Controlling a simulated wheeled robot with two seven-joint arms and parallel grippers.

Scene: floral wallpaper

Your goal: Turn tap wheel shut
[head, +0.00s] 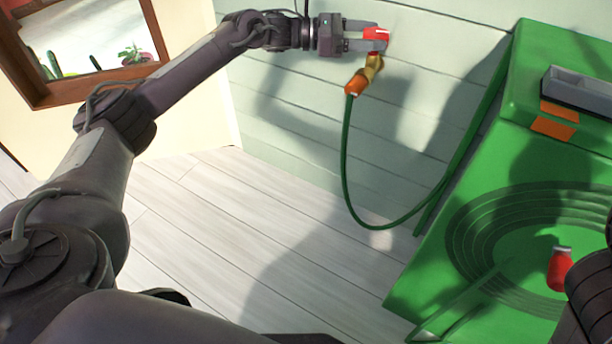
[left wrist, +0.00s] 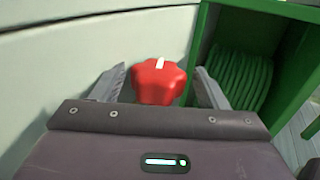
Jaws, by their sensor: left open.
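The red tap wheel (head: 376,33) sits on a brass tap (head: 373,65) on the pale green plank wall. In the left wrist view the wheel (left wrist: 159,82) is lobed, with a white mark pointing up and slightly right. My left gripper (head: 379,37) is open at the wheel. In the left wrist view its fingers (left wrist: 160,72) stand on either side of the wheel, with a visible gap on each side. The head view does not show clearly whether they touch it. My right gripper is not in view.
An orange connector (head: 356,84) joins the tap to a green hose (head: 345,165) that loops down to the right. A green hose reel box (head: 425,285) with a red-handled crank (head: 560,270) stands at the right. A wooden-framed window (head: 35,92) is at upper left. The plank floor (head: 225,215) is clear.

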